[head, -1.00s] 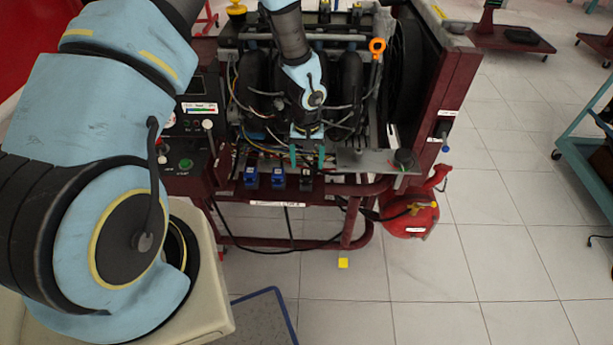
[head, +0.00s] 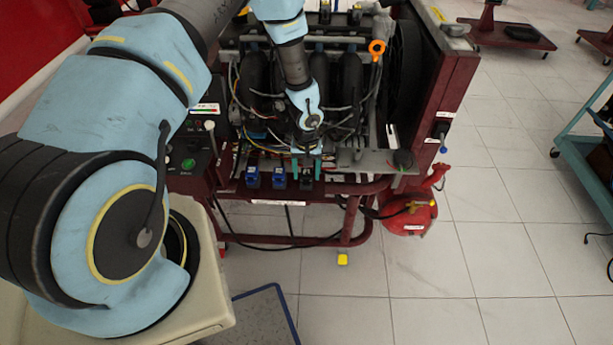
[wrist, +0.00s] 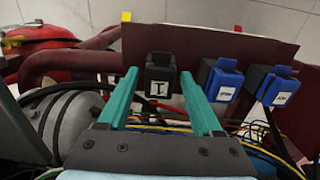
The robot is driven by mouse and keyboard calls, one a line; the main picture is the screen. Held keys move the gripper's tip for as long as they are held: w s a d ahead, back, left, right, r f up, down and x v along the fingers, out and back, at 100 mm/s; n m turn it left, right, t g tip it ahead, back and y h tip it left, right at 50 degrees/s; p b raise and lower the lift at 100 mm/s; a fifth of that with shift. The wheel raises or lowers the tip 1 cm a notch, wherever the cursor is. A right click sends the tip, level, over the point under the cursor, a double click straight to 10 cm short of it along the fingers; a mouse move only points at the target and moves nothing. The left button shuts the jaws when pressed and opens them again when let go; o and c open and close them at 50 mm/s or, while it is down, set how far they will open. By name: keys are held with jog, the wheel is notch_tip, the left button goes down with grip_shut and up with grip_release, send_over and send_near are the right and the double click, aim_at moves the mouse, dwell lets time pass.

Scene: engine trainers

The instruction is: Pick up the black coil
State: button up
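The black coil (wrist: 160,76) sits at the edge of the engine stand, with a white label marked with a dark sign. In the wrist view it shows between and beyond the teal fingertips of my gripper (wrist: 158,84). My gripper is open, with one finger to each side of the coil's line. In the head view my gripper (head: 305,170) hangs over the stand's front edge, and the black coil (head: 306,181) shows just below the fingertips. I cannot tell whether the fingers touch it.
Two blue coils (wrist: 222,80) (wrist: 277,86) stand in a row beside the black one. Coloured wires (wrist: 260,140) run under the fingers. The engine (head: 345,85) rises behind my gripper. A red extinguisher (head: 408,215) lies at the stand's right.

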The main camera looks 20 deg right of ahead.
grip_shut()
dwell(0.3)
jog(key=shift+r, duration=0.15)
